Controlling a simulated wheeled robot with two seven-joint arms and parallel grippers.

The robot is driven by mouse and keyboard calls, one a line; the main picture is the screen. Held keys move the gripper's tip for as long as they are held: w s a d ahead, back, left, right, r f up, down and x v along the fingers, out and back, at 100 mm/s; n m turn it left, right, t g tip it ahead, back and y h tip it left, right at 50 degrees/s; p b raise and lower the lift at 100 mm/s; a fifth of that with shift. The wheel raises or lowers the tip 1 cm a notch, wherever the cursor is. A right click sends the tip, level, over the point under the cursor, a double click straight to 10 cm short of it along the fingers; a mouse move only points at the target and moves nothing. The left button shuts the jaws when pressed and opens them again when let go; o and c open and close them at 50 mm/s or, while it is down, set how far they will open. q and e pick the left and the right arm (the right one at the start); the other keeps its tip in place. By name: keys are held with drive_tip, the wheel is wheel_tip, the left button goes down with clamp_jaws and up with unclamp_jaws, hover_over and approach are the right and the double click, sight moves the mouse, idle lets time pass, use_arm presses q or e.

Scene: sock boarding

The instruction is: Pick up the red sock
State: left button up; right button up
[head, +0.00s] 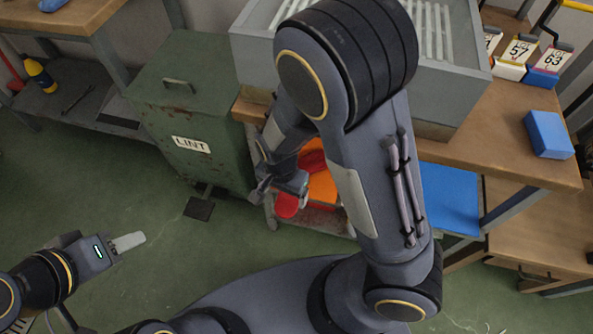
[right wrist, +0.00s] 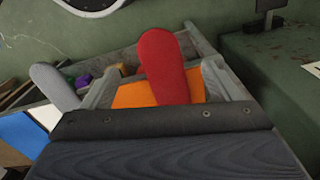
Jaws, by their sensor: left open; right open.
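The red sock (right wrist: 163,62) stands out in the right wrist view, between the two pale grey fingers of my right gripper, with an orange piece (right wrist: 132,95) beside and behind it. Its lower end is hidden by the dark gripper body. In the head view red shows behind the right gripper (head: 280,188), at the sock's rounded end (head: 287,206) and higher up; I cannot tell if both are one piece. The right gripper is open, close to the sock. My left gripper (head: 130,241) is open and empty over the floor at the left.
The green LINT bin (head: 190,110) stands just left of the right gripper. A wooden bench (head: 500,140) with a grey metal tub (head: 455,85) rises behind my arm. A blue block (head: 548,134) lies on it. A rounded grey piece (right wrist: 54,86) is left of the sock.

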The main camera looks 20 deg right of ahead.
sight(285, 206)
drive_tip(key=shift+s+f, duration=0.1)
drive_tip(key=shift+f, duration=0.6)
wheel_tip(285, 206, down, 5)
drive_tip(key=b, duration=0.2)
drive_tip(key=shift+b, duration=0.35)
drive_tip(key=shift+c, duration=0.4)
drive_tip(key=c, duration=0.7)
